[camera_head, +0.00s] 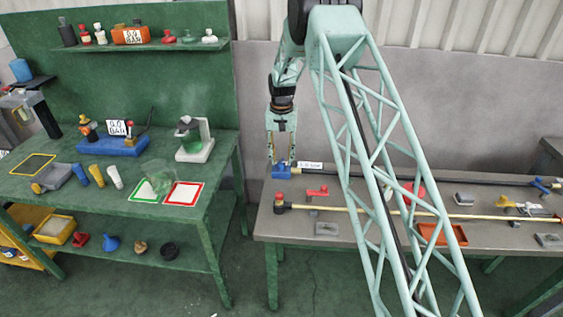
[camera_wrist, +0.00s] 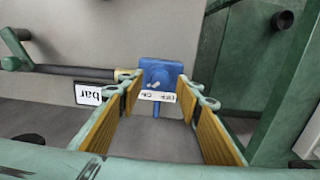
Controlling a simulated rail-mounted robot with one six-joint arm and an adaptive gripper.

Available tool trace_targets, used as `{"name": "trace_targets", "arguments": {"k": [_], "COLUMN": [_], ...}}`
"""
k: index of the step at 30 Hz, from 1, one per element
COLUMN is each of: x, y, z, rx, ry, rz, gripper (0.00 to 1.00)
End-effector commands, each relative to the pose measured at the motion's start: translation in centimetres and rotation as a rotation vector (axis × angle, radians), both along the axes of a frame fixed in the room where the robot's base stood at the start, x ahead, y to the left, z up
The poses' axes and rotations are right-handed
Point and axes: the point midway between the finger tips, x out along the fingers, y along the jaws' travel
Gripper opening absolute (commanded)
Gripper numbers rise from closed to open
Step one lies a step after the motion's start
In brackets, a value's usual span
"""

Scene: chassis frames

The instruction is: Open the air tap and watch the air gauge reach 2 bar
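A blue block (camera_head: 283,171), which looks like the air tap, sits at the left end of a dark pipe on the grey table. In the wrist view the blue block (camera_wrist: 160,73) has a small pale knob or lever and a white label on its near edge. A white card (camera_head: 311,166) beside it reads something ending in "bar"; this card (camera_wrist: 93,93) is upside down and partly covered in the wrist view. My gripper (camera_head: 281,158) points down over the blue block, fingers apart. In the wrist view my gripper (camera_wrist: 160,88) has the block between and beyond its fingertips; contact cannot be told.
My lattice arm link hides part of the grey table (camera_head: 283,232). A green bench (camera_head: 60,205) at left holds a blue device (camera_head: 110,146) with a white display card. A gap separates the benches.

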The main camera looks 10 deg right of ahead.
Motion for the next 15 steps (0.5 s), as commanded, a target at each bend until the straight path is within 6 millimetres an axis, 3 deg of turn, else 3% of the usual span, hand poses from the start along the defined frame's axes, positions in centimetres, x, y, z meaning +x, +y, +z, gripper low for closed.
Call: {"name": "trace_targets", "arguments": {"k": [15], "x": [0.1], "y": [0.0], "z": [7.4], "rx": [0.0], "ry": [-0.003], "rz": [0.0], "gripper": [0.32]}}
